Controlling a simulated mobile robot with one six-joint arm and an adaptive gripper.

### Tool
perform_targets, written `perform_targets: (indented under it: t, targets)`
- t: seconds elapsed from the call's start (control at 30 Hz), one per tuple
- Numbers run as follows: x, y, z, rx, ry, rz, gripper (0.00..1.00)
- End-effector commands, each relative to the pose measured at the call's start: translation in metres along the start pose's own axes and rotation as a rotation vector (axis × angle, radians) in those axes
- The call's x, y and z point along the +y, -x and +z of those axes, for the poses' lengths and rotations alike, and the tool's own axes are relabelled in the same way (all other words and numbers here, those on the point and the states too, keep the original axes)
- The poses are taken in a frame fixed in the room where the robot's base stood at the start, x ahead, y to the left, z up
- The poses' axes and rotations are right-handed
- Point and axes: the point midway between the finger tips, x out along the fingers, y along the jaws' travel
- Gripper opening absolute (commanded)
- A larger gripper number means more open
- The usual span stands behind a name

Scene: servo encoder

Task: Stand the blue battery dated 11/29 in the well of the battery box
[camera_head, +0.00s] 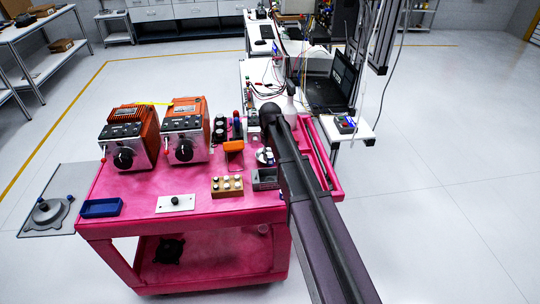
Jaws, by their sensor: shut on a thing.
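My arm (311,205) reaches from the bottom right up over the right part of the pink cart. My gripper cannot be made out and seems hidden behind the arm, so what it holds does not show. A small grey open box (264,180), which may be the battery box, stands at the cart's front right, partly covered by the arm. A round dish with small white, blue and green items (265,156) is just behind it. No date is readable, and the blue battery dated 11/29 cannot be singled out.
The pink cart (135,190) carries two orange-and-grey devices (133,140) (186,132), a wooden block with several pale pegs (227,187), a white plate with a black knob (176,203) and a blue tray (101,208). A spray bottle (290,105) stands behind. Floor is clear to the right.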

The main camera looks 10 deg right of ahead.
Motion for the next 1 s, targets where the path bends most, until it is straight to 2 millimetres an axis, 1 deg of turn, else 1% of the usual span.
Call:
perform_targets:
  t: [0.03,0.1,1.0]
  targets:
    - [0.0,-0.005,0.0,0.0,0.0,0.0,0.07]
    - [0.0,-0.009,0.0,0.0,0.0,0.0,0.07]
    - [0.0,-0.053,0.0,0.0,0.0,0.0,0.07]
